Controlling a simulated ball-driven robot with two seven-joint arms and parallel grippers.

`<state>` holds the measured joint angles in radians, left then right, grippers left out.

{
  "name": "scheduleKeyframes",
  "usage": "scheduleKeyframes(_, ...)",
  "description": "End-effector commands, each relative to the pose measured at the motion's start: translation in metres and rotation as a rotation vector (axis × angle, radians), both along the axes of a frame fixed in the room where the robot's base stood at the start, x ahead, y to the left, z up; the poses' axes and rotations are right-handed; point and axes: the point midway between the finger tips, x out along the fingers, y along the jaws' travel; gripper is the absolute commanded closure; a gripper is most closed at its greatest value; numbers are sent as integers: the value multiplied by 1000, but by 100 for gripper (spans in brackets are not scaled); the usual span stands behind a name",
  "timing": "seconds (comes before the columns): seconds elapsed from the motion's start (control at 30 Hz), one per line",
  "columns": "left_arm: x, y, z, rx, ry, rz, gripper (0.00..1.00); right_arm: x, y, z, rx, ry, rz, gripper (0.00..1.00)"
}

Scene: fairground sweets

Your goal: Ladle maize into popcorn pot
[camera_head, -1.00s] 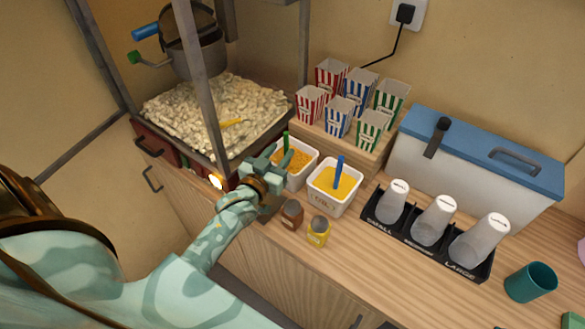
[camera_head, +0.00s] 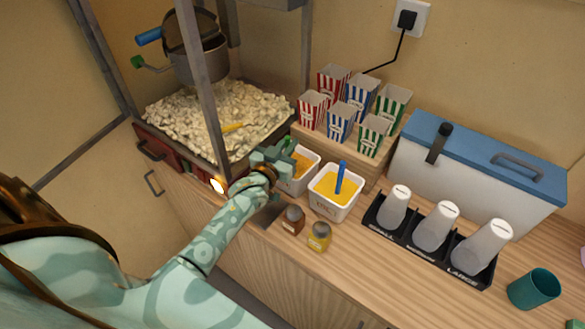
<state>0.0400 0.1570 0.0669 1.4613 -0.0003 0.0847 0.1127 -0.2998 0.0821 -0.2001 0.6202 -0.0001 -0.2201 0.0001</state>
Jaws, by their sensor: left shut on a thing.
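My left gripper (camera_head: 274,158) is at the white tub of orange-yellow maize (camera_head: 303,166). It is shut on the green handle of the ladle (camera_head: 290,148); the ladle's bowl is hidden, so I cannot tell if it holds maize. The grey popcorn pot (camera_head: 202,64) hangs up in the popcorn machine at the back left. Its dark lid (camera_head: 188,30) stands raised, and it has a blue handle (camera_head: 149,36) and a green-knobbed crank (camera_head: 138,62). My right gripper is out of view.
A second white tub (camera_head: 331,205) with yellow contents and a blue-handled scoop stands beside the maize. The machine's grey post (camera_head: 205,100) stands between my gripper and the pot. Two shakers (camera_head: 319,236), striped boxes (camera_head: 341,121), a cup rack (camera_head: 425,250) and a blue-lidded cooler (camera_head: 470,180) are near.

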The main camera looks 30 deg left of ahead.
Motion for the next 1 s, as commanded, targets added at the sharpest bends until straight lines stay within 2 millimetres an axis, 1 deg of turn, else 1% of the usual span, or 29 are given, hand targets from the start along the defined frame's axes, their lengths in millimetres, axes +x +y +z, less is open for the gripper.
scheduleKeyframes(0.07, 0, 0, 0, 0, 1, 0, 100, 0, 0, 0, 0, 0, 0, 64)
scheduleKeyframes(0.17, 0, 0, 8, 0, -1, 0, 100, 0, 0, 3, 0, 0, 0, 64)
scheduleKeyframes(0.27, 0, 0, 27, -1, -2, 0, 100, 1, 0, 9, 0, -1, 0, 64)
scheduleKeyframes(0.4, 0, 0, 60, 0, -3, -1, 100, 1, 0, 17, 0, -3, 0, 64)
scheduleKeyframes(0.5, 0, 0, 80, 0, -3, -1, 100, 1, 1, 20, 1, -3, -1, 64)
scheduleKeyframes(0.63, 0, 0, 100, 0, -1, 0, 100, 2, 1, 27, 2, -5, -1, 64)
scheduleKeyframes(0.8, 0, 0, 123, 0, 0, 0, 100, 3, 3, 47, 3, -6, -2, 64)
scheduleKeyframes(1.0, 0, 0, 145, 0, 0, 0, 100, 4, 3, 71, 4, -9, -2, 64)
